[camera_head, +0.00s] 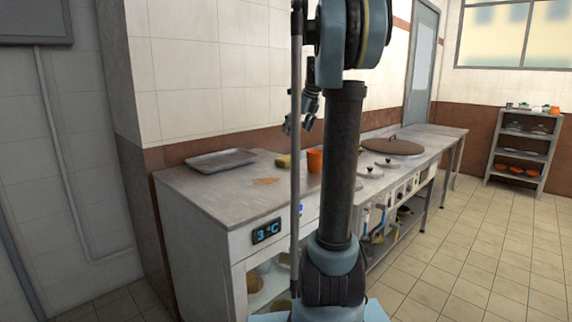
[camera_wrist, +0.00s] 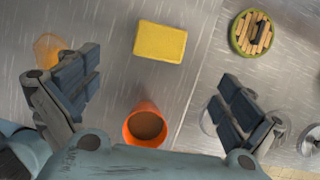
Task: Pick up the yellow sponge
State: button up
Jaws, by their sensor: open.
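The yellow sponge (camera_wrist: 160,42) lies flat on the steel counter in the wrist view, ahead of my gripper and roughly centred between its fingers. In the head view the sponge (camera_head: 283,161) is a small yellow block near the wall, left of the orange cup. My gripper (camera_wrist: 155,97) is open and empty, with its two dark-padded fingers wide apart. In the head view my gripper (camera_head: 300,124) hangs above the counter, partly hidden behind my own arm and a thin pole.
An orange cup (camera_wrist: 146,125) stands below the sponge, between the fingers in the wrist view. A round green-rimmed item (camera_wrist: 252,33) lies to the right. A metal tray (camera_head: 222,160) is at the counter's left. A large brown lid (camera_head: 393,146) lies farther right.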

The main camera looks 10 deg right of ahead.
aim_at(287, 157)
jog(key=x, duration=1.3)
jog(key=shift+a+f, duration=0.1)
jog(key=shift+a, duration=0.05)
jog(key=c, duration=1.1)
